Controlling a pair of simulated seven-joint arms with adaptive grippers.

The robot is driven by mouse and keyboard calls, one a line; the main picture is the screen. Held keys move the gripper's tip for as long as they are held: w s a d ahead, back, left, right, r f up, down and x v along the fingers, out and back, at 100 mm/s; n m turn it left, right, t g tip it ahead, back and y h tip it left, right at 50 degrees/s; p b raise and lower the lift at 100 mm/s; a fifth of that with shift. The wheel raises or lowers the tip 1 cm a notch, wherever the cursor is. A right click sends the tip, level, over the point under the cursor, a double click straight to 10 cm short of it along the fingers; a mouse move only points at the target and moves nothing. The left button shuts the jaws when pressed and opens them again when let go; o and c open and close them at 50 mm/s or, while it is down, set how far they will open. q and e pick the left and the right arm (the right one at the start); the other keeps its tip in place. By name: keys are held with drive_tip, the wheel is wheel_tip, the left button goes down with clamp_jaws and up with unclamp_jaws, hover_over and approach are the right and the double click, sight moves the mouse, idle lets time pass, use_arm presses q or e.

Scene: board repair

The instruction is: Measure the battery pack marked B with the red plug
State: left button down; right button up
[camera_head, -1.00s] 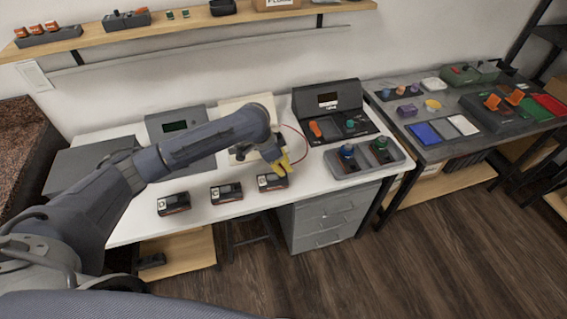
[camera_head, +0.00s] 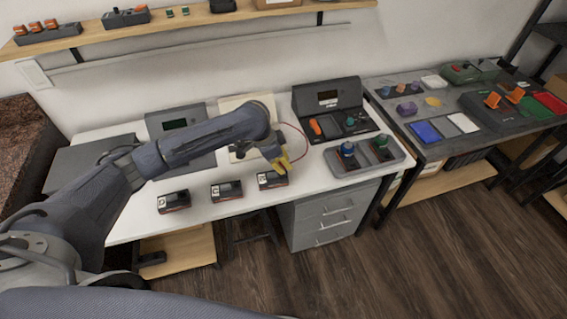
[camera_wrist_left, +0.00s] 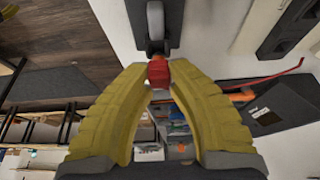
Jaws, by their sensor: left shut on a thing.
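Three dark battery packs lie in a row along the front of the white table: a left one (camera_head: 173,202), a middle one (camera_head: 226,191) and a right one (camera_head: 268,181). Their letters are too small to read. My left gripper (camera_head: 284,166), with yellow fingers, is at the right pack, over its right end. In the left wrist view its fingertips are shut on the red plug (camera_wrist_left: 158,72), and a red lead (camera_wrist_left: 265,78) runs off to the right. The plug's tip meets a dark part (camera_wrist_left: 157,47) of the pack; contact cannot be told for sure. My right gripper is not in view.
A dark instrument case with a screen (camera_head: 328,100) and an orange piece stands behind, to the right. A grey tray with blue and green knobs (camera_head: 366,170) lies right of the gripper. A grey unit (camera_head: 178,124) stands behind my arm. The table's front edge is close to the packs.

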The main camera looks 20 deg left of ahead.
use_arm(q)
drive_tip(key=shift+f, duration=1)
idle(2.4)
drive_tip(key=c, duration=0.9)
unclamp_jaws()
drive_tip(key=shift+o, duration=0.2)
drive_tip(key=shift+r, duration=1.55)
drive_tip(key=shift+r, duration=2.9)
